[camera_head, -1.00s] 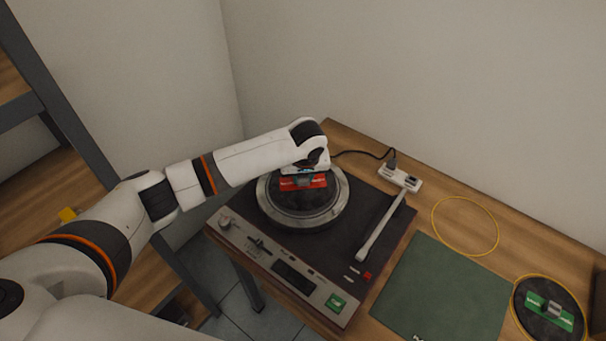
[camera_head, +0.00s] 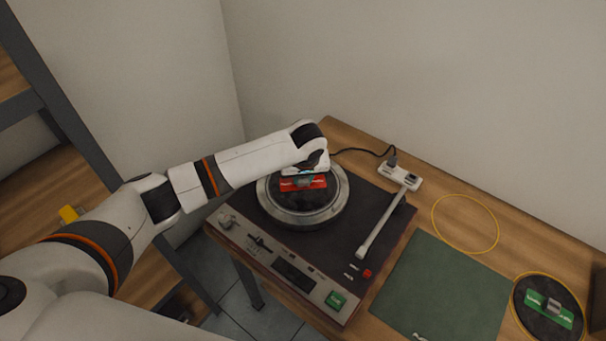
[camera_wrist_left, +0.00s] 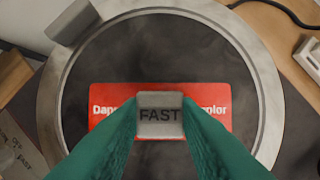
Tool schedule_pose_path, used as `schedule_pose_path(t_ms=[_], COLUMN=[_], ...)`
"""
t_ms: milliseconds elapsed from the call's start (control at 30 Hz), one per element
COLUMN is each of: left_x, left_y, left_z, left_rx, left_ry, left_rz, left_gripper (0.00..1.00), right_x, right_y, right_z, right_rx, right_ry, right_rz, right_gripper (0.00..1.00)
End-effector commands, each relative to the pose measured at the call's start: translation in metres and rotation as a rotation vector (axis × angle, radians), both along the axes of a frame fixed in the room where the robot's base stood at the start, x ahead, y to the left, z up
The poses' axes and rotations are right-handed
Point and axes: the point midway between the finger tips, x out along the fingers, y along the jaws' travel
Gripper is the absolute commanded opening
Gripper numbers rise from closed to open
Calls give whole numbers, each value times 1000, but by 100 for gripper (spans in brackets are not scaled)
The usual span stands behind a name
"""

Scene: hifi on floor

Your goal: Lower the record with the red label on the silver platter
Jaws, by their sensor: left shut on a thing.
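The record with the red label (camera_head: 288,185) is a dark disc over the silver platter (camera_head: 272,214) of the turntable (camera_head: 330,255). My left gripper (camera_head: 304,178) is above the platter, shut on the grey block at the record's centre. In the left wrist view the two green fingertips (camera_wrist_left: 160,120) pinch this block, marked FAST, over the red label (camera_wrist_left: 108,100). The silver platter's rim (camera_wrist_left: 262,75) shows around the dark record (camera_wrist_left: 130,50). I cannot tell whether the record touches the platter. My right gripper is not in view.
The tonearm (camera_head: 385,222) lies right of the platter. A power strip (camera_head: 400,178) sits behind it. A green mat (camera_head: 440,285), an empty yellow ring (camera_head: 465,225) and a record with a green label (camera_head: 535,302) are on the right of the table. A shelf frame (camera_head: 65,120) stands left.

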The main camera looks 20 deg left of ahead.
Motion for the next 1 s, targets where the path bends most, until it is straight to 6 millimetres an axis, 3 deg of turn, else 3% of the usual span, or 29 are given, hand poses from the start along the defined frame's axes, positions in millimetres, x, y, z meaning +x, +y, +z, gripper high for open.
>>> schedule_pose_path(t_ms=[300,333,500,800,1000], left_x=[0,0,0,0,-7], left_y=[0,0,0,0,-4], left_z=[-1,-1,-1,1,27], left_rx=[-1,-1,-1,0,-3], left_ry=[0,0,0,0,-3], left_rz=[0,0,0,0,-1], left_gripper=[4,30,54,54,54], right_x=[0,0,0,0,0], right_y=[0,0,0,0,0], right_z=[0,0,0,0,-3], right_rx=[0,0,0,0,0], right_ry=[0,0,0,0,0], right_rz=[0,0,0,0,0], right_gripper=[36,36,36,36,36])
